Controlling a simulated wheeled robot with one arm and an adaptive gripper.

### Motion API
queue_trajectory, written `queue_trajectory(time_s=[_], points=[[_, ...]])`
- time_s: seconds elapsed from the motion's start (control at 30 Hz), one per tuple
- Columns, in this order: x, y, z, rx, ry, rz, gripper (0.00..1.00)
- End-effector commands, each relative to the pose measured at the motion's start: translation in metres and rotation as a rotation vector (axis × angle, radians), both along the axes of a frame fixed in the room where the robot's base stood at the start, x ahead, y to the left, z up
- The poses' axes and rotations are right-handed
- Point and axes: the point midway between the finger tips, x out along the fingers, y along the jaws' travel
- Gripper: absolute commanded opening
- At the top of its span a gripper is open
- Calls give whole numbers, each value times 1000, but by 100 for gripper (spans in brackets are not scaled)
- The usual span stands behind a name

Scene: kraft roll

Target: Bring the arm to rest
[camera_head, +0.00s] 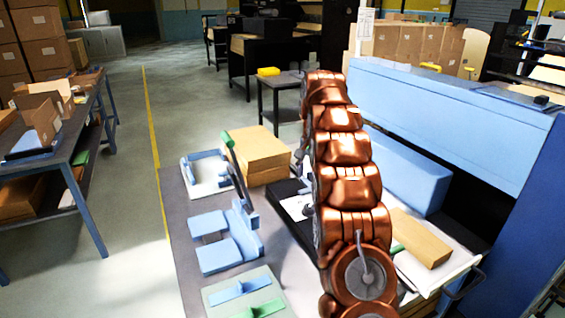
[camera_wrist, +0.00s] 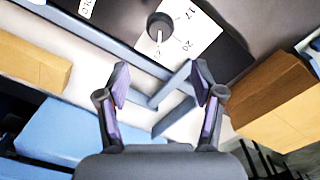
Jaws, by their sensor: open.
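My copper-coloured arm (camera_head: 345,190) rises in front of the workbench and hides part of it in the head view. My gripper (camera_wrist: 162,82) shows in the wrist view with its two dark, purple-padded fingers spread apart. Nothing is held between them. Beyond the fingers lie pale blue-grey bars on a white surface, apparently below the gripper. In the head view my gripper is mostly hidden behind the arm, so its exact height over the bench cannot be told.
A dark panel with a round knob (camera_wrist: 160,27) lies ahead of the fingers. The bench holds a kraft stack (camera_head: 254,155), a blue fixture (camera_head: 228,238) and a pale tray (camera_head: 216,297). A long blue machine (camera_head: 450,110) stands right. Open floor (camera_head: 110,190) lies left.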

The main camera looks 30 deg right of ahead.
Motion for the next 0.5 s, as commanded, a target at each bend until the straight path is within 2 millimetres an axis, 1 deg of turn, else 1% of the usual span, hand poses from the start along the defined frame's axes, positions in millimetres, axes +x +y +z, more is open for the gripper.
queue_trajectory(time_s=[0.17,0.27,0.37,0.5], points=[[0,0,0,0,0,1,67],[-2,5,4,1,1,11,67],[-8,18,10,4,8,38,67],[-21,45,25,6,14,99,67]])
